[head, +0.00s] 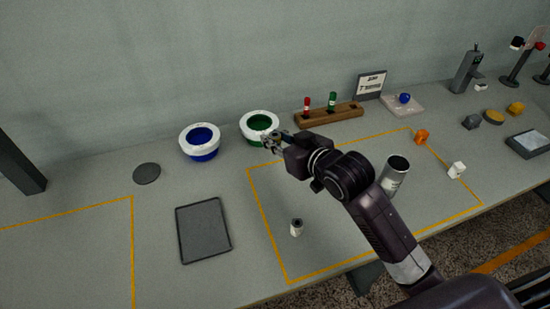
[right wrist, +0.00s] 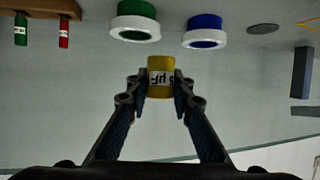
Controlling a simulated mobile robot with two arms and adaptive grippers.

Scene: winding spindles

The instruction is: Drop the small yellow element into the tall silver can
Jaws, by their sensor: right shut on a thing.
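The small yellow element (right wrist: 160,80), a short cylinder with a white printed label, is held between the fingertips of my right gripper (right wrist: 160,84) in the right wrist view. In the head view my right gripper (head: 271,143) is by the green-centred white bowl, and the element cannot be made out there. The tall silver can (head: 393,178) stands upright with a dark open top, to the right of my right gripper and beyond my arm link. The arm hides a little of the can's surroundings. My left gripper is not in view.
A green-centred bowl (head: 260,124) and a blue-centred bowl (head: 199,142) stand at the back. A wooden rack (head: 340,113) holds red and green pieces. A small white cylinder (head: 296,229) stands in front.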

